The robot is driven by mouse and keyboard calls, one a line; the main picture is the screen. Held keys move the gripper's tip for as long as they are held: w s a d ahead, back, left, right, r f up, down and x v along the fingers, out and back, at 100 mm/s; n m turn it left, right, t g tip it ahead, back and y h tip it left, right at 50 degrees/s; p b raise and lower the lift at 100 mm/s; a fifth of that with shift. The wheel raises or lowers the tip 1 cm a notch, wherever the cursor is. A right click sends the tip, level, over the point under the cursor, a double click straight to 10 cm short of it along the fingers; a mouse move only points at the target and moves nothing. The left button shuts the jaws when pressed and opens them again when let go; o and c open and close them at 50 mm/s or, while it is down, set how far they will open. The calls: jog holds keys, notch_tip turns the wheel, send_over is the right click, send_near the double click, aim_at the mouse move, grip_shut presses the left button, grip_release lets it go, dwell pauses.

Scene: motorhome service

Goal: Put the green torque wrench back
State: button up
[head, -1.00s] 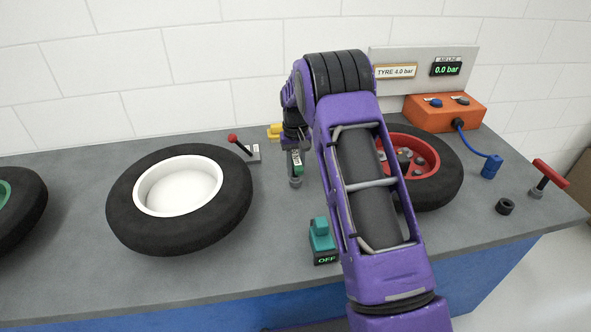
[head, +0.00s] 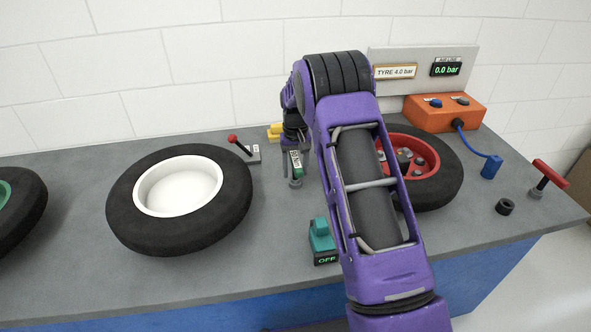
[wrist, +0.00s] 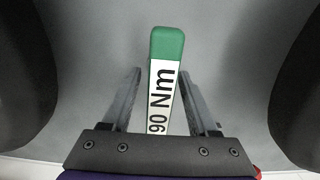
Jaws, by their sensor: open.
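The green torque wrench (wrist: 167,45) has a green end and a white label reading "90 Nm". In the wrist view it lies between my two open fingers (wrist: 160,80), with a visible gap on each side. In the head view the wrench (head: 296,162) appears small at the back middle of the bench, above a small grey round base (head: 296,183). My gripper (head: 295,165) is around it there, pointing down. My gripper hides part of the wrench, and its lower end is not clear.
A white-rimmed tyre (head: 120,215) lies left and a red-rimmed tyre (head: 447,185) right, partly behind my arm. A red-knobbed lever (head: 240,146), yellow blocks (head: 275,131) and a teal OFF device (head: 321,240) are nearby. A red-handled tool (head: 550,173) stands far right.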

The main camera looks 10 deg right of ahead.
notch_tip(320, 180, up, 12)
jog(key=shift+f, duration=0.15)
dwell(0.3)
